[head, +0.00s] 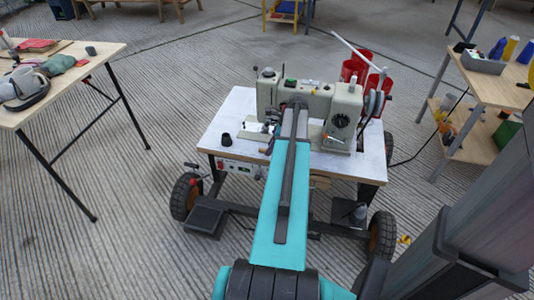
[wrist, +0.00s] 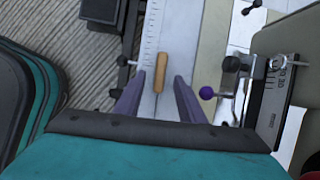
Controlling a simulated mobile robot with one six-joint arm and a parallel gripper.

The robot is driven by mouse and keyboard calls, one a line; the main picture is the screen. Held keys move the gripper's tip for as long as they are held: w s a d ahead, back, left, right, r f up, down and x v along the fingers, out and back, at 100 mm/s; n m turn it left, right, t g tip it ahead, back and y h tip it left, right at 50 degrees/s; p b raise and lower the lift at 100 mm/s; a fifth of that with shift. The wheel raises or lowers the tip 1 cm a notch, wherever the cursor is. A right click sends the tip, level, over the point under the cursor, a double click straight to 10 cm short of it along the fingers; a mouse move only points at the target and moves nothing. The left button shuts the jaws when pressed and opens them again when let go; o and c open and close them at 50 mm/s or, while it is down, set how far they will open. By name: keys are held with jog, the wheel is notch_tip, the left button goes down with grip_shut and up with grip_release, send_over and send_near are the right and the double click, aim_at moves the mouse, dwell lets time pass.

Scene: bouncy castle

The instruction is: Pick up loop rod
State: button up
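In the wrist view, a short tan wooden-looking rod (wrist: 161,70), which I take to be the loop rod or its handle, sits upright in the picture over a white surface. No loop can be made out on it. My gripper (wrist: 159,77) is open, with one grey-purple finger to each side of the rod's line. The rod shows between the fingertips, with gaps on both sides; I cannot tell its depth relative to them. In the head view, my arm hides the rod and the gripper, and reaches to the sewing machine (head: 341,104) on the white-topped table (head: 228,118).
In the head view, red bins (head: 357,66) stand behind the machine, and a dark cup (head: 226,138) stands left on the table.

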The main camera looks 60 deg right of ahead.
jog(key=shift+w+f, duration=0.15)
jog(key=shift+f, duration=0.3)
grip_shut()
